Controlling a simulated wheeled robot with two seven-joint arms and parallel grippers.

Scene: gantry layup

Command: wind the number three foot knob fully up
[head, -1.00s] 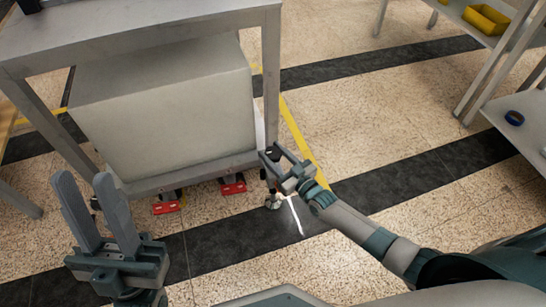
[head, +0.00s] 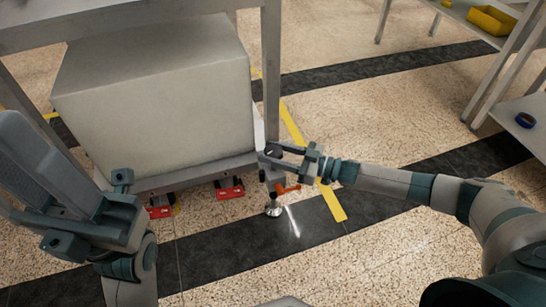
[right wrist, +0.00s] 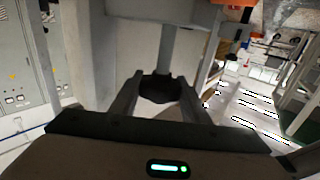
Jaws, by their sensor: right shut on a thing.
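A dark round knob (right wrist: 163,88) sits on the metal post at the near right corner of the bench (head: 185,180), above a round foot (head: 274,211) on the floor. My right gripper (head: 274,157) comes in from the right and is shut on the knob, with one finger on each side in the right wrist view (right wrist: 162,90). In the head view its fingers hide most of the knob. I see no number on it. My left gripper (head: 50,165) is at the left, empty, its two fingers apart and pointing up.
An orange lever (head: 288,188) sticks out right beside the foot, just below my right gripper. Red pedals (head: 230,188) show under the bench's front edge. A large grey box (head: 155,100) fills the lower shelf. Shelving (head: 520,125) stands at the right; the floor between is clear.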

